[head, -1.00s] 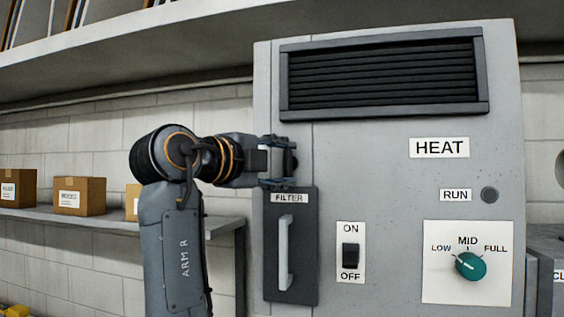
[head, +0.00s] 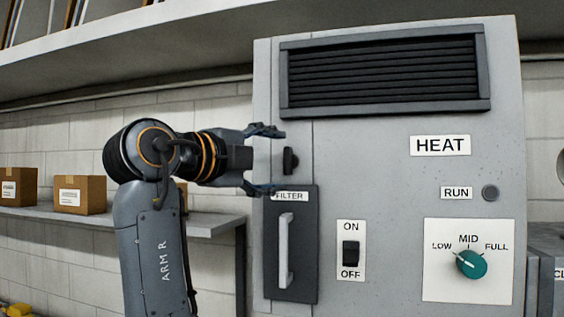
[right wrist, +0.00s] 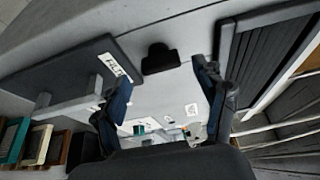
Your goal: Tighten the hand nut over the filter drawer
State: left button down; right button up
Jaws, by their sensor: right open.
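The hand nut (head: 290,161) is a small dark knob on the grey cabinet front, just above the filter drawer (head: 291,245). The drawer is a dark panel with a pale upright handle and a FILTER label; it looks closed. My right gripper (head: 265,160) is open and empty, a little left of the nut and apart from it, one finger higher and one lower. In the right wrist view the nut (right wrist: 160,58) shows beyond the gap between the open fingers (right wrist: 165,100). My left gripper is not in view.
The cabinet carries a dark louvred vent (head: 382,73), an ON/OFF switch (head: 351,253), a teal dial (head: 471,264) with its pointer toward LOW, and a round RUN lamp (head: 490,193). A shelf (head: 205,226) with cardboard boxes (head: 80,194) stands left, behind my right arm.

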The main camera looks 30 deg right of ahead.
jog(key=v, duration=0.9)
jog(key=shift+a+r, duration=0.1)
jog(key=shift+r, duration=0.05)
